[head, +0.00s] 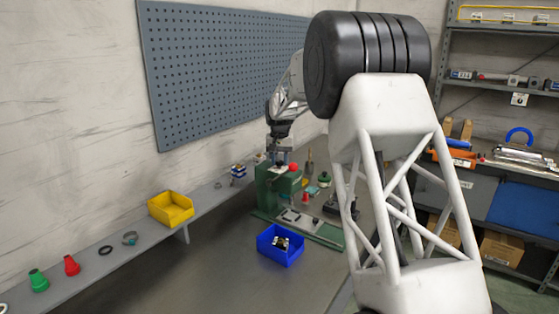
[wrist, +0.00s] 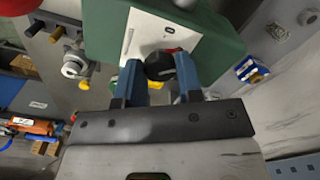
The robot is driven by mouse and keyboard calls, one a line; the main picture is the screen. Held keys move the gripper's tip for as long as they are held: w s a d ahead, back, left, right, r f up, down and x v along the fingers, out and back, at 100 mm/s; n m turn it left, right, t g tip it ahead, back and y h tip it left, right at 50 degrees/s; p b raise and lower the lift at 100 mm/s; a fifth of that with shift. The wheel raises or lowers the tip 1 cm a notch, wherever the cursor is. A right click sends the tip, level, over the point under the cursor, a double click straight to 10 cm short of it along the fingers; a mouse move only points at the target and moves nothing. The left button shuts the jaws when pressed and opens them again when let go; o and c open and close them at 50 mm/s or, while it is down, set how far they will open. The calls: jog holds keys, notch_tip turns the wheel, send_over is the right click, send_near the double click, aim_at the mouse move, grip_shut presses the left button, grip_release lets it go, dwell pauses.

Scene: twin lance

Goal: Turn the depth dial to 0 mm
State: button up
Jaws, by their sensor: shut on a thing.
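The depth dial is a round black knob (wrist: 158,67) on a white plate (wrist: 150,38) fixed to a green machine (wrist: 215,48). My gripper (wrist: 158,76) has its two blue fingers on either side of the knob and is shut on it. The dial's marks and pointer are too small to read. In the head view the green machine (head: 271,194) stands on the bench against the wall ledge, and my gripper (head: 281,155) is at its top. The dial itself cannot be made out there.
A blue bin (head: 278,256) with small parts stands in front of the machine. A yellow bin (head: 171,212) sits on the wall ledge. A red knob (head: 293,168) is on the machine's top. The front left of the bench (head: 200,275) is clear.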

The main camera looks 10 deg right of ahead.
aim_at(280, 162)
jog(key=n, duration=0.3)
jog(key=shift+n, duration=2.1)
jog(key=o, duration=0.9)
jog(key=shift+r, duration=0.2)
jog(key=shift+r, duration=3.75)
jog(key=shift+s, duration=0.1)
